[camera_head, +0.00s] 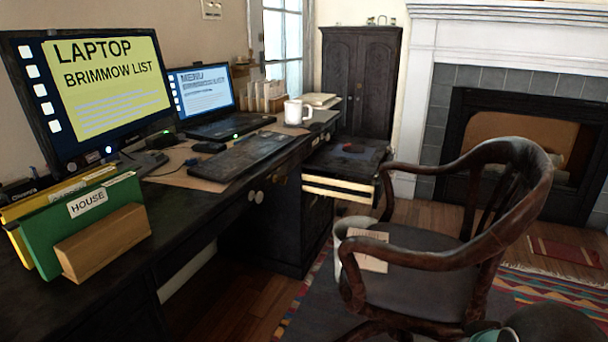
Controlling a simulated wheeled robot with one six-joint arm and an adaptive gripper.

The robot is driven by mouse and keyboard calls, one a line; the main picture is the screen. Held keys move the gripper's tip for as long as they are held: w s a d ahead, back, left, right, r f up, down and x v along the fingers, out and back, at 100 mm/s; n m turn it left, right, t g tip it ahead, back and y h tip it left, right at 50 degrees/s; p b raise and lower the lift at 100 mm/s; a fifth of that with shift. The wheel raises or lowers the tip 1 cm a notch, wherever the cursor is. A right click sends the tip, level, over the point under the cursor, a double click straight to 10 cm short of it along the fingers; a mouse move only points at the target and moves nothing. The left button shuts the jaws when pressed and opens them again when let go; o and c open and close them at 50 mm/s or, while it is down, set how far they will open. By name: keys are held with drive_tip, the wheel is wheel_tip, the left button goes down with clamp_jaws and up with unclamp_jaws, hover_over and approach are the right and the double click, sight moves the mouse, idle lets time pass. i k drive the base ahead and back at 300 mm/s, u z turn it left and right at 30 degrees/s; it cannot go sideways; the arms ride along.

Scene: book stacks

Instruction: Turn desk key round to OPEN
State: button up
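The dark desk (185,215) runs along the left wall. On its front are a pale round knob or key end (256,197) and, further right, a small brass-coloured fitting (279,178). Both are too small to tell which is the desk key or how it is turned. No OPEN marking is legible. A drawer (340,192) at the desk's far end appears pulled out, with a dark top and pale edge. My gripper is not in view.
A wooden armchair (430,270) stands right of the desk, with a paper on it. A monitor (95,90), laptop (205,90), white mug (294,112) and green HOUSE folder (88,205) sit on the desk. Floor shows between desk and chair (245,300).

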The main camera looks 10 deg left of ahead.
sight(283, 180)
drive_tip(key=u, duration=0.25)
drive_tip(key=i, duration=0.6)
drive_tip(key=u, duration=1.15)
drive_tip(key=i, duration=0.85)
drive_tip(key=u, duration=0.1)
